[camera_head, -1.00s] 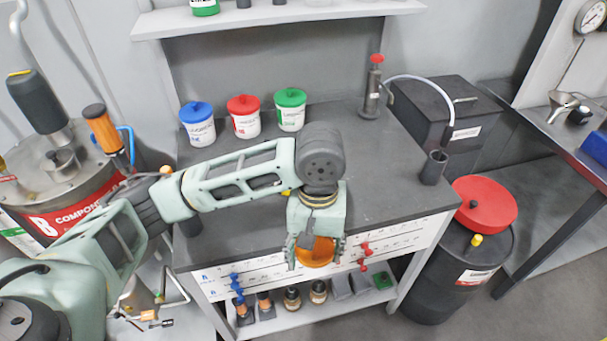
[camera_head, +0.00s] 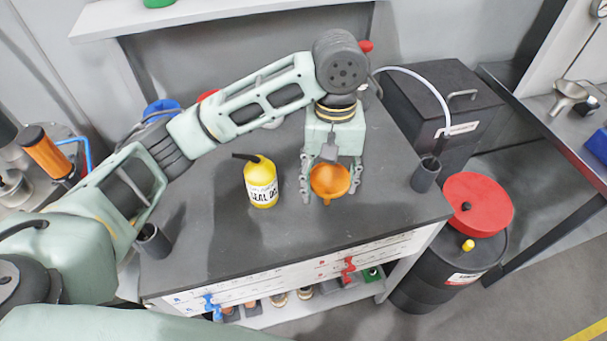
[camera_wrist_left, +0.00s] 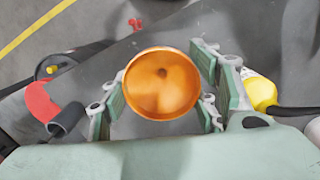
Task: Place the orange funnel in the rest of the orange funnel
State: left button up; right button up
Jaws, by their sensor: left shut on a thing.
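The orange funnel (camera_head: 329,181) is held between the fingers of my left gripper (camera_head: 331,186), above the right part of the dark workbench top. In the left wrist view the funnel (camera_wrist_left: 162,84) shows its wide round mouth, with the finger pads of my left gripper (camera_wrist_left: 161,92) on both sides. A dark open cup-like holder (camera_head: 426,175) stands at the bench's right edge, apart from the funnel; it also shows in the left wrist view (camera_wrist_left: 70,117). A similar dark holder (camera_head: 153,242) stands at the left edge. I cannot tell which is the funnel's rest. My right gripper is out of view.
A yellow bottle (camera_head: 261,183) with a dark spout stands left of the funnel. A black box (camera_head: 440,110) with a hose and a black drum with a red lid (camera_head: 478,205) stand right of the bench. The front bench top (camera_head: 260,245) is clear.

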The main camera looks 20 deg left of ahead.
pick_arm(q)
jog(key=w+a+f, duration=0.1)
jog(key=w+f, duration=0.1)
jog(key=w+a+f+p, duration=0.1)
jog(key=w+a+f, duration=0.1)
jog(key=f, duration=0.1)
jog(key=w+a+f+p, duration=0.1)
jog(key=w+a+f, duration=0.1)
jog(key=f, duration=0.1)
jog(key=shift+w+f, duration=0.2)
jog(key=shift+w, duration=0.2)
jog(key=shift+f, duration=0.3)
jog(key=shift+w+f, duration=0.1)
jog(key=o, duration=0.7)
jog(key=shift+f, duration=0.1)
jog(key=shift+o, duration=1.4)
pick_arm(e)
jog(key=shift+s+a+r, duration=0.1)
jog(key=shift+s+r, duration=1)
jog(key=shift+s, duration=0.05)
